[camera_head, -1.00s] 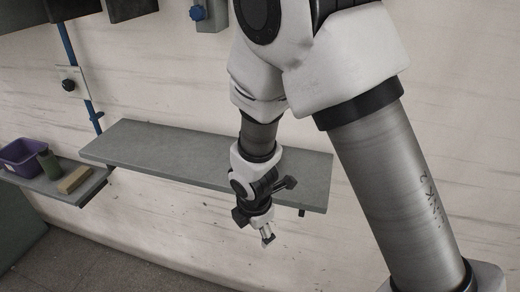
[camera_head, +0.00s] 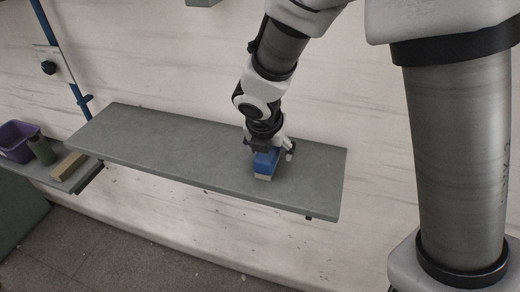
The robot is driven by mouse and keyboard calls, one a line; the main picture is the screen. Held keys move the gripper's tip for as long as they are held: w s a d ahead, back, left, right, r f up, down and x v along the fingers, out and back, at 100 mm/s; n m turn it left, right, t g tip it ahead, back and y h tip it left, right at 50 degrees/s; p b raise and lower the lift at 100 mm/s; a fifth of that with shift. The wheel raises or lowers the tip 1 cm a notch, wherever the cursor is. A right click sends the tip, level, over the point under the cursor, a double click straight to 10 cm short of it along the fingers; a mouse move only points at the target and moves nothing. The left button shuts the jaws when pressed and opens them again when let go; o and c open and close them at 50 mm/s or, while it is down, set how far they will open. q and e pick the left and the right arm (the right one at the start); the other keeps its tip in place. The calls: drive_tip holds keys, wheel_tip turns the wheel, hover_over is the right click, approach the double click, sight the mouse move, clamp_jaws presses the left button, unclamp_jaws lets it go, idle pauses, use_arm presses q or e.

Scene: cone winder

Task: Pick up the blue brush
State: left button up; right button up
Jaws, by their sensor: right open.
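The blue brush (camera_head: 267,163) is a small block with a blue upper part and a pale lower part. It stands on the grey shelf (camera_head: 180,150), right of the shelf's middle and close to its front edge. My right gripper (camera_head: 270,150) is right over the brush, pointing down, with its fingers open around or just above the blue part. The gripper hides the back of the brush, and I cannot tell whether the fingers touch it. My left gripper is not in view.
A lower shelf at the left holds a purple bin (camera_head: 17,140), a green bottle (camera_head: 42,150) and a tan block (camera_head: 68,166). A blue pipe (camera_head: 62,62) runs down the wall behind. The long grey shelf is otherwise bare.

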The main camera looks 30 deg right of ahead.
drive_tip(key=shift+w+d+f, duration=0.25)
drive_tip(key=shift+w+f, duration=0.1)
drive_tip(key=shift+w, duration=0.1)
drive_tip(key=shift+w+d+f, duration=0.2)
drive_tip(key=shift+w+f, duration=0.1)
drive_tip(key=shift+w, duration=0.15)
drive_tip(key=shift+s+a+r, duration=0.45)
drive_tip(key=shift+s, duration=0.25)
drive_tip(key=shift+w+d+f, duration=0.25)
drive_tip(key=shift+w+f, duration=0.15)
drive_tip(key=shift+f, duration=0.1)
drive_tip(key=shift+s+a+r, duration=0.1)
drive_tip(key=shift+s, duration=0.15)
drive_tip(key=c, duration=1.3)
